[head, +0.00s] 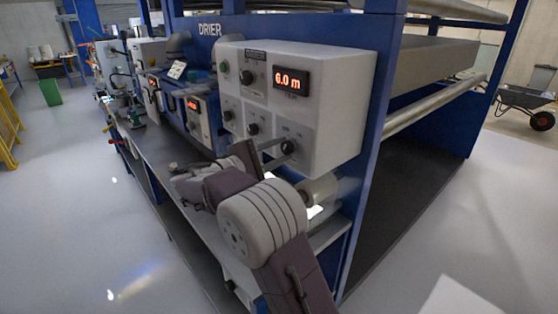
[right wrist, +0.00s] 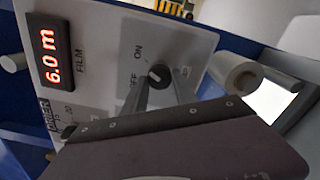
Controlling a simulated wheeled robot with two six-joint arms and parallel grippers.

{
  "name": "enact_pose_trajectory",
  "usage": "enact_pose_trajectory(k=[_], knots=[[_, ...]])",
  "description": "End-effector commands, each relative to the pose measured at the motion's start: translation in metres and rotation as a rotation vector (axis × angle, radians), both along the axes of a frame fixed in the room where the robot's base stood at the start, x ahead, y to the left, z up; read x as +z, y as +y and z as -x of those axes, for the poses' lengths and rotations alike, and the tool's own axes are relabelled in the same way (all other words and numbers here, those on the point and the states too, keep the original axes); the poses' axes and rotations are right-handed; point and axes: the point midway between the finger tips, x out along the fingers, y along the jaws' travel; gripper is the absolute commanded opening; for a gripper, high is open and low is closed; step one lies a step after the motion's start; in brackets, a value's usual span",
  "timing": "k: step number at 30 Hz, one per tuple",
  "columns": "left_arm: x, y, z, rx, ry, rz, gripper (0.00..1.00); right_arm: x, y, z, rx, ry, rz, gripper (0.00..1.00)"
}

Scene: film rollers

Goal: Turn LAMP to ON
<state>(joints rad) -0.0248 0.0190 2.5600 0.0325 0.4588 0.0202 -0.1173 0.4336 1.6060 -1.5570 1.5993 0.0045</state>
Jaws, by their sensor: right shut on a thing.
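The lamp switch is a small round black knob (right wrist: 159,76) with ON and OFF lettering beside it in the right wrist view. It also shows in the head view (head: 289,147), low on the white control box (head: 325,72). My right gripper (right wrist: 162,88) is shut on this knob, one finger on each side. In the head view my right gripper (head: 281,151) reaches the box front from below. A small pale mark shows on the knob, but I cannot tell for certain which word it points at. The name LAMP is not readable. My left gripper is not in view.
A red 6.0 m display (head: 291,79) and several other knobs share the box. A pale roller (head: 319,190) sits just below it, close to my right wrist. A blue frame post (head: 376,130) stands right of the box. Open floor lies left of the machine.

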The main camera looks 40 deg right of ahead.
Motion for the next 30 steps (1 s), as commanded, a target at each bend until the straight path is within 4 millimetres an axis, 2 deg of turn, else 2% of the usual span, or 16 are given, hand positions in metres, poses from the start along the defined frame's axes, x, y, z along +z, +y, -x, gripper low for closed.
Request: enact_pose_trajectory(k=[1,7,24,25,27,30], knots=[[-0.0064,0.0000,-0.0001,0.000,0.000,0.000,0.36,-0.0030,-0.0001,0.0004,-0.001,-0.022,-0.002,0.00],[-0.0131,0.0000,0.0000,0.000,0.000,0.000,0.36,-0.0012,-0.0001,0.0003,-0.001,-0.082,-0.007,0.00],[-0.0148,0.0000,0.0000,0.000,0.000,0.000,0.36,0.0002,0.0000,0.0002,-0.001,-0.108,-0.010,0.00],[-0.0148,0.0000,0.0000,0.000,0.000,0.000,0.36,0.0002,0.0000,0.0002,-0.001,-0.108,-0.010,0.42],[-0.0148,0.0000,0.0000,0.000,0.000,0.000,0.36,0.0002,0.0000,0.0001,0.000,-0.107,-0.010,0.55],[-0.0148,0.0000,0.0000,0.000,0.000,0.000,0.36,0.0002,0.0000,0.0001,0.000,-0.107,-0.010,0.55]])
